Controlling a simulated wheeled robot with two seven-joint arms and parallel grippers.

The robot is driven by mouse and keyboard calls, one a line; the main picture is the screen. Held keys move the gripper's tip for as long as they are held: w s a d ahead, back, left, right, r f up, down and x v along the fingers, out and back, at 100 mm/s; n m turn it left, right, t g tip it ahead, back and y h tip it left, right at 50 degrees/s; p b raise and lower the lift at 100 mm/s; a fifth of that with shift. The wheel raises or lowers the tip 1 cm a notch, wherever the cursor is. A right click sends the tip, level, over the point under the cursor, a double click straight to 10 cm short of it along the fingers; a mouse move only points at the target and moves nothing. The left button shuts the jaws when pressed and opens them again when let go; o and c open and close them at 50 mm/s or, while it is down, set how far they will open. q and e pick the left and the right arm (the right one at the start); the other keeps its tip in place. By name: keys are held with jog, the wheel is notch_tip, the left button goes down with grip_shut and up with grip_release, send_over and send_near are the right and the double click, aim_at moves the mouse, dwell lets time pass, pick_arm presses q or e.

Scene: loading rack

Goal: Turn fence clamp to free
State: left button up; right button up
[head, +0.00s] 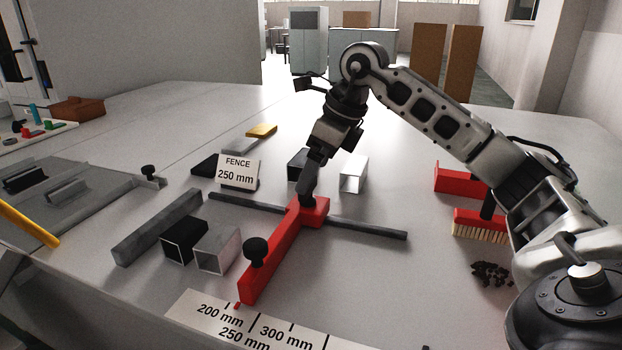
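The red fence (275,262) lies on the table, its long arm pointing toward me and its wider head across a dark grey rail (367,229). A black knob (256,248) stands upright on the near part of the fence. My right gripper (308,196) comes down from above onto the fence head, at or just above its top. Its fingers overlap in this view, so I cannot tell whether they hold anything; any clamp part there is hidden behind them. My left gripper is not in view.
A white scale (205,311) marked 200, 250 and 300 mm lies in front. A "FENCE 250 mm" card (238,172) stands behind the rail. Square tubes (218,250) and a grey bar (160,227) lie left. A red brush (482,226) and dark shavings (491,273) lie right.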

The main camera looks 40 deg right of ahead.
jog(key=shift+x, duration=1.25)
jog(key=c, duration=1)
